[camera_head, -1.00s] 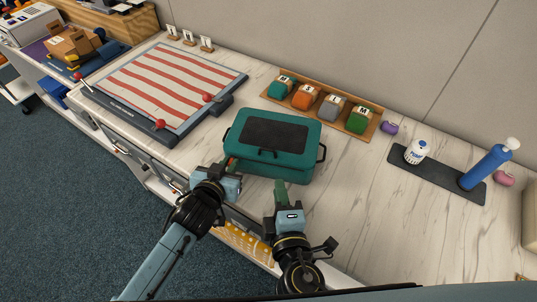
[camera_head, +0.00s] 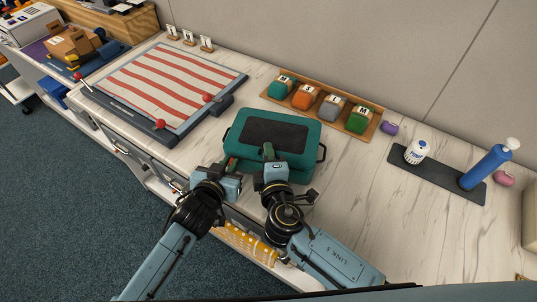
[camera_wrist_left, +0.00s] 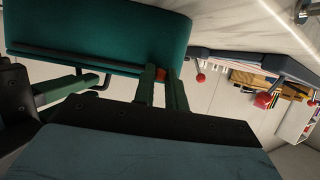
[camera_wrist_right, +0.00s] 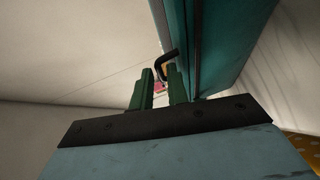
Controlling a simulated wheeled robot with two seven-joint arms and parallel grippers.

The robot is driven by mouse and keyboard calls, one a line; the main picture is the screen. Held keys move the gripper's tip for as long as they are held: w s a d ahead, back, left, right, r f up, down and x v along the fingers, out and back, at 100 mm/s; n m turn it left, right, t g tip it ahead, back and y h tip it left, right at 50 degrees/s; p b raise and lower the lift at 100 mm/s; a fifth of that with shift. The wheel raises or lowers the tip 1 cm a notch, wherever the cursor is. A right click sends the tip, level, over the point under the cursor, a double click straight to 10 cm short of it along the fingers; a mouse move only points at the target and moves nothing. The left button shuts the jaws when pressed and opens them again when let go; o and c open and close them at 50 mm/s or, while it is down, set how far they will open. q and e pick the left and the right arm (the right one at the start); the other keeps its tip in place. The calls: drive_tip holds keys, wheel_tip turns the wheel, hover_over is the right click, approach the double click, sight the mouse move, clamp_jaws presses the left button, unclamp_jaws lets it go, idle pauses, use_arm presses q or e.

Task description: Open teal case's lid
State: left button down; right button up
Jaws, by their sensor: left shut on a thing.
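The teal case (camera_head: 305,158) stands on the marble counter with its dark-topped lid (camera_head: 275,133) closed. My left gripper (camera_head: 230,163) is at the case's front left edge. In the left wrist view, its fingers (camera_wrist_left: 162,85) meet the case's edge around a small orange piece; the exact part gripped is hard to tell. My right gripper (camera_head: 268,152) is at the case's front, right of the left one. In the right wrist view, its fingers (camera_wrist_right: 160,85) are apart beside the teal wall (camera_wrist_right: 235,40), near a black handle (camera_wrist_right: 167,60) and a small orange piece.
A red-and-white striped board (camera_head: 170,85) lies left of the case. A wooden rack (camera_head: 372,126) of coloured blocks stands behind it.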

clamp_jaws()
drive_tip(key=shift+r, duration=0.1)
